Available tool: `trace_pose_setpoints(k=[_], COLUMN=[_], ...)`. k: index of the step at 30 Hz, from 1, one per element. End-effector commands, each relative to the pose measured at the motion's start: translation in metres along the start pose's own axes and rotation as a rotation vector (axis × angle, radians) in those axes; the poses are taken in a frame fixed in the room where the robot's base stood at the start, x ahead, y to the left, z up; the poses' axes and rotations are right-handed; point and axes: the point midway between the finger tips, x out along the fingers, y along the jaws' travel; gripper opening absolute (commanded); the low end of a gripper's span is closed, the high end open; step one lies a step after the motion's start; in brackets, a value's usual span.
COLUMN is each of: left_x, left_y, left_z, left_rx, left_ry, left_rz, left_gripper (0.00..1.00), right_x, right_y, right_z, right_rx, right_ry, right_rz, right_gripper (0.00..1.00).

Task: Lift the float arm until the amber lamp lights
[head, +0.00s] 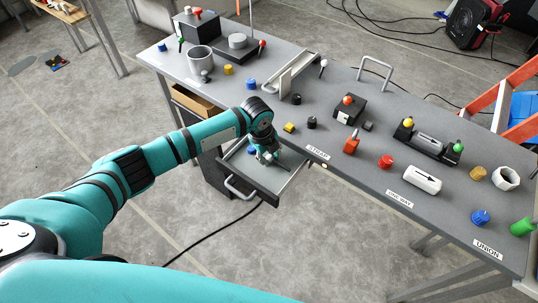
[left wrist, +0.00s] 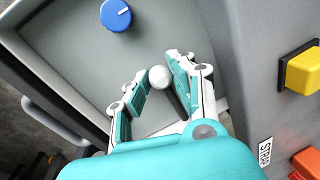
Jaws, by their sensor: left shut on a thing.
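My left gripper (head: 268,158) reaches into the open grey drawer (head: 292,184) at the table's front edge. In the left wrist view the left gripper (left wrist: 156,68) is shut on a white ball-ended piece (left wrist: 160,78) with a dark stem, over the drawer floor. A blue knob with a white mark (left wrist: 116,15) lies in the drawer, apart from the fingers. No part is clearly the float arm. My right gripper is not in view.
The grey table (head: 340,170) carries many small parts. A white-ball lever (head: 323,64) and a metal cup (head: 201,60) stand farther back. The floor in front is mostly clear.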

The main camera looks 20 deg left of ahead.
Motion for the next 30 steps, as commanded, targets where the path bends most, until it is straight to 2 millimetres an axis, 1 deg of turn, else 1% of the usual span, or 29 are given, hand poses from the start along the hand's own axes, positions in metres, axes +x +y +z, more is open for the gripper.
trace_pose_setpoints(k=[5, 8, 15, 21, 30], left_x=[-0.005, -0.01, -0.024, -0.032, -0.039], left_y=[-0.002, -0.003, -0.006, -0.01, -0.012], left_z=[-0.001, -0.002, -0.008, -0.014, -0.021], left_rx=[0.008, 0.016, 0.048, 0.076, 0.106], left_ry=[-0.029, -0.07, -0.227, -0.372, -0.535], left_rz=[0.006, 0.014, 0.047, 0.075, 0.108], left_gripper=[0.0, 0.0, 0.0, 0.0, 0.0], right_x=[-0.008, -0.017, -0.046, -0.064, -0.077], right_y=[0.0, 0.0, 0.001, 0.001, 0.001], right_z=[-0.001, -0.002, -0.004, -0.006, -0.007], right_rx=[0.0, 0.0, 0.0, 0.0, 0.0], right_ry=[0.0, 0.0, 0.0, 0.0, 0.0], right_rz=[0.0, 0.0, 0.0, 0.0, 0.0], right_gripper=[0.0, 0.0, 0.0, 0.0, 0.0])
